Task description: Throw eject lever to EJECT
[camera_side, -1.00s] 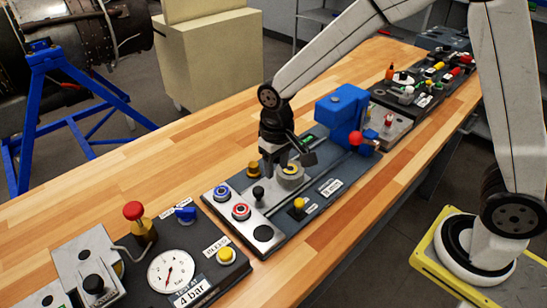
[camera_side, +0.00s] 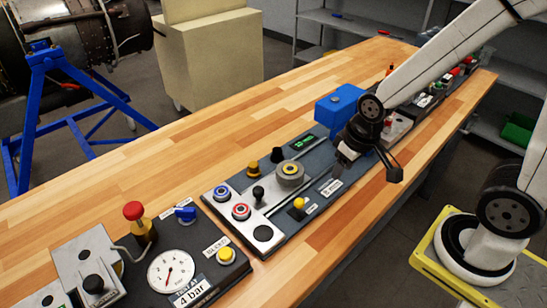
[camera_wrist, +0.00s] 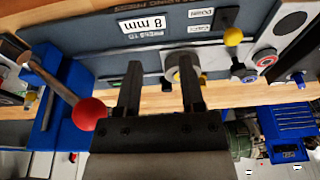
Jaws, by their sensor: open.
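My gripper (camera_side: 342,165) is open and empty, low over the dark panel just in front of the blue press (camera_side: 338,108). In the wrist view its two fingers (camera_wrist: 160,78) are apart. A lever with a red ball (camera_wrist: 88,113) runs from the press past the left finger there; my gripper hides it in the side view. No EJECT lettering is readable, so I cannot tell which lever is the eject lever. A yellow-knobbed lever (camera_side: 299,203) stands on the panel's front part, also in the wrist view (camera_wrist: 233,37). A black-knobbed lever (camera_side: 258,192) stands behind it.
A grey round fixture with a yellow ring (camera_side: 290,174) sits left of my gripper. Red and blue ringed buttons (camera_side: 241,211) are at the panel's left end. A gauge panel (camera_side: 171,271) lies nearer the camera. Bare wooden table (camera_side: 215,115) is free behind the panels.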

